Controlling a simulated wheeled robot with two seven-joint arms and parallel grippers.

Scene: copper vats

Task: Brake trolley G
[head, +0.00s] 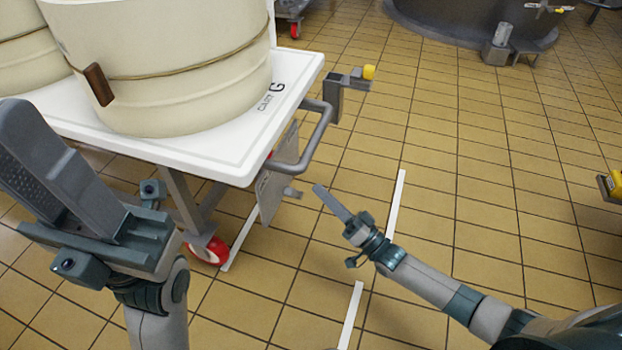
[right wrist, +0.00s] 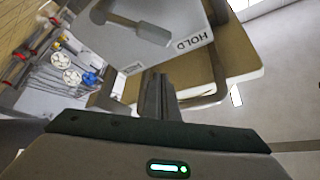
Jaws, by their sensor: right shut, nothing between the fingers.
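Trolley G (head: 225,165) stands at the upper left of the head view, its white top marked "CART G". A grey tubular handle (head: 318,140) sticks out at its right end. Below the handle hangs a grey plate (head: 280,180), edge-on to the head. In the right wrist view the plate (right wrist: 190,52) reads "HOLD" and has a grey lever-shaped part (right wrist: 135,28) on it. My right gripper (head: 318,189) is shut and empty, apart from the plate and just right of it. My left gripper (head: 35,150) is in the left foreground; its finger gap is unclear.
Cream tubs (head: 165,70) stand on the trolley. A red-rimmed wheel (head: 208,250) is below it. A bracket with a yellow knob (head: 369,72) stands beyond the handle. A dark vat (head: 470,22) is at the back. White strips (head: 394,215) mark the tiled floor, which is open to the right.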

